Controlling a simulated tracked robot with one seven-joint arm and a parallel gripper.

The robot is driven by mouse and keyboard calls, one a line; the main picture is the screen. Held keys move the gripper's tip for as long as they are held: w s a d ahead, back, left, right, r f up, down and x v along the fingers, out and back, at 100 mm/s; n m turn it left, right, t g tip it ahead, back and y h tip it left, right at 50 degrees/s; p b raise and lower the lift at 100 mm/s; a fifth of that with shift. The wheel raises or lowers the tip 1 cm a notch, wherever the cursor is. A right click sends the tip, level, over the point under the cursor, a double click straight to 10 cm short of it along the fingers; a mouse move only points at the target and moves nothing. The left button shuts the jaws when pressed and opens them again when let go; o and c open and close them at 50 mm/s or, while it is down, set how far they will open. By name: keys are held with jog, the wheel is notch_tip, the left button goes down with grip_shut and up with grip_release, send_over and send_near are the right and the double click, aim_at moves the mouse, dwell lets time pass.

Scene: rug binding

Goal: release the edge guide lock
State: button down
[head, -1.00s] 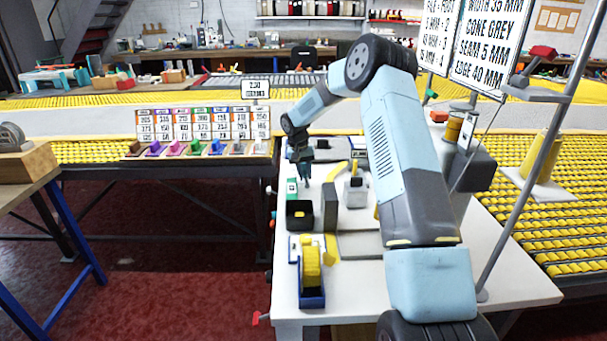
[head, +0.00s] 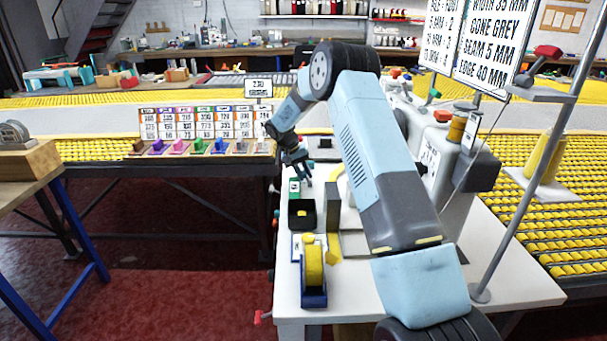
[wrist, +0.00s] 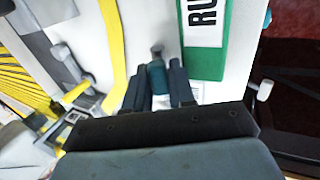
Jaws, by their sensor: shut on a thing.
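My gripper (wrist: 160,88) is shut on a small teal thing with a grey knobbed end (wrist: 157,50), which sticks out between the fingers in the wrist view. What it is exactly I cannot tell. In the head view my gripper (head: 305,176) is low over the white table, close to its left edge. A green-and-white labelled box (wrist: 206,40) lies just right of the fingers in the wrist view; it also shows in the head view (head: 295,188). I cannot make out the edge guide lock for certain.
A yellow strip (wrist: 115,50) lies left of the fingers. A pale knob (wrist: 265,89) juts out at the table edge. On the white table (head: 345,290) stand a black box (head: 302,214), an upright dark plate (head: 333,208) and a yellow tape roll in a blue holder (head: 314,292).

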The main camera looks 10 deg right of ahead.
jog(key=shift+a, duration=0.1)
jog(key=c, duration=1.3)
grip_release()
jog(key=shift+v, duration=6.85)
jog(key=shift+s+r, duration=0.1)
